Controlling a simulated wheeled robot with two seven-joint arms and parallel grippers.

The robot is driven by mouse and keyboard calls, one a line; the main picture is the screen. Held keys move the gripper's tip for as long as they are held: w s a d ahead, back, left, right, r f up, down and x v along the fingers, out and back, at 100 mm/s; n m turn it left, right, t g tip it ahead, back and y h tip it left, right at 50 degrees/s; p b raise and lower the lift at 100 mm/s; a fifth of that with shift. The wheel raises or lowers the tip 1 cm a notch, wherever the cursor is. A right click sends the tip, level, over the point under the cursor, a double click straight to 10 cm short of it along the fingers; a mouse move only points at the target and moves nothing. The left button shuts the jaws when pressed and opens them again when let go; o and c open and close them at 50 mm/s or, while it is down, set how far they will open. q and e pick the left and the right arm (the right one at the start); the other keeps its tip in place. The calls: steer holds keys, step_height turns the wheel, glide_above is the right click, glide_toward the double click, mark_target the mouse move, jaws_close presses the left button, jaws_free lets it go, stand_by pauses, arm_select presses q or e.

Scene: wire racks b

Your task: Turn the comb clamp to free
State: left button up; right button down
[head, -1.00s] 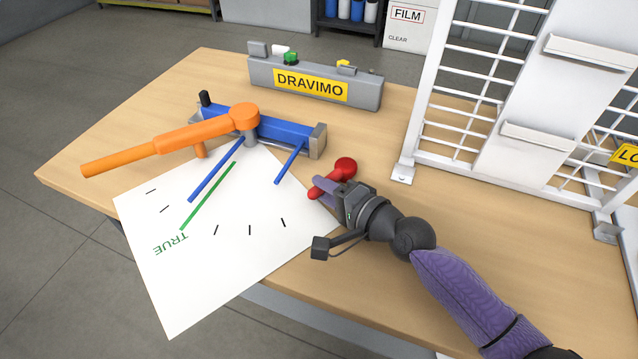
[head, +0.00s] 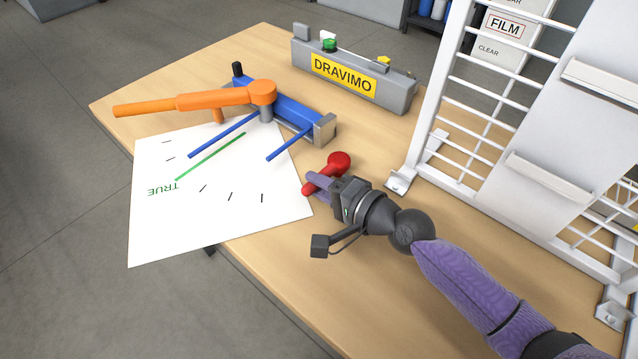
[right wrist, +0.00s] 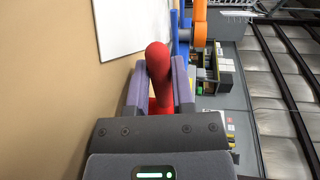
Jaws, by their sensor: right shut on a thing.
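A red lever (head: 326,174) with a round hub stands on the table, right of the paper sheet; I take it for the comb clamp's lever, though no label shows. My right gripper (head: 318,184) is shut on the lever's arm, with its purple fingers on either side. In the right wrist view the red lever (right wrist: 158,72) lies between the two fingers, its rounded end showing. The lever's arm points to the lower left in the head view, away from its hub. Part of it is hidden by the gripper. My left gripper is not in view.
A blue fixture (head: 290,108) with a long orange arm (head: 190,102) stands left. Blue rods and a green line marked TRUE extend over the white sheet (head: 220,225). A grey DRAVIMO block (head: 390,91) is behind. A white wire rack (head: 428,145) stands close on the right.

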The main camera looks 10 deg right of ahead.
steer(key=shift+f, duration=0.1)
steer(key=c, duration=0.8)
jaws_free()
steer(key=shift+o, duration=0.2)
steer(key=b+v, duration=0.1)
steer(key=v, duration=0.8)
steer(key=shift+s+d, duration=0.3)
steer(key=shift+s, duration=0.05)
